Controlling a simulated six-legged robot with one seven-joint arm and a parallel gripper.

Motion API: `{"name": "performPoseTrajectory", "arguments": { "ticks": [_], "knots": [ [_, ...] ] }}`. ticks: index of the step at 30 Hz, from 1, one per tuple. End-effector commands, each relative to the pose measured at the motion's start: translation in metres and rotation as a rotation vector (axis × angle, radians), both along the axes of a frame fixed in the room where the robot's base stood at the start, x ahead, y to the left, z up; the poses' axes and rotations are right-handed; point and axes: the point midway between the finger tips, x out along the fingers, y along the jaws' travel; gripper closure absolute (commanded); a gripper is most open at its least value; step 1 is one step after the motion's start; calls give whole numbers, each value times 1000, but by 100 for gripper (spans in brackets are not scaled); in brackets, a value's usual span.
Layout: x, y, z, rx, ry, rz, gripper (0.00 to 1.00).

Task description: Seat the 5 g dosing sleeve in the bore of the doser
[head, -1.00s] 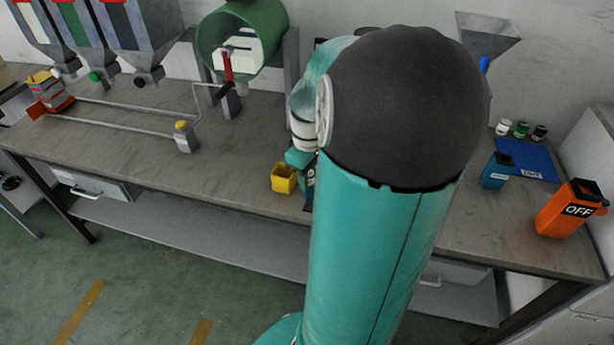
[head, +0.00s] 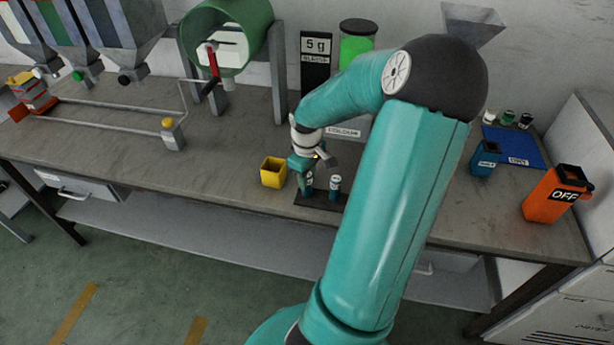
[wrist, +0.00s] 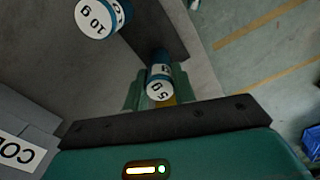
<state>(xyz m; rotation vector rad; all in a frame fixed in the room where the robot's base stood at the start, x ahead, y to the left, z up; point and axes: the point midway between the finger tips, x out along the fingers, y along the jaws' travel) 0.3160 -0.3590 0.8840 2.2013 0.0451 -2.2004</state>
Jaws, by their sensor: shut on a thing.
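The 5 g dosing sleeve (wrist: 160,86), blue with a white marked top, sits between the fingers of my gripper (wrist: 158,92) in the wrist view. In the head view my gripper (head: 306,168) points down at the dark rack (head: 321,202) near the bench's front edge, shut on the sleeve. I cannot tell whether the sleeve is clear of the rack. The 10 g sleeve (wrist: 96,16) stands beside it, also seen in the head view (head: 335,186). A dark panel reading 5 g (head: 316,46) and a green-filled jar (head: 356,42) stand behind my arm. The doser's bore is not visible.
A yellow open bin (head: 273,172) is just left of my gripper. A blue cup (head: 485,158), a blue mat (head: 515,146) and an orange OFF container (head: 556,194) are at the right. Hoppers and a green drum (head: 228,38) stand at the back left.

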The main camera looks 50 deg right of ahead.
Motion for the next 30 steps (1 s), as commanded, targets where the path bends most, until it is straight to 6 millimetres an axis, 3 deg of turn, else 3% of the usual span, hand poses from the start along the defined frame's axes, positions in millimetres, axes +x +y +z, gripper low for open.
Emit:
{"name": "performPoseTrajectory", "arguments": {
  "ticks": [11,12,15,30],
  "knots": [
    [0,0,-4,0,0,1,99],
    [0,0,-5,0,1,1,72],
    [0,0,-4,0,1,0,52],
    [0,-1,2,-4,0,-2,52]
  ]
}}
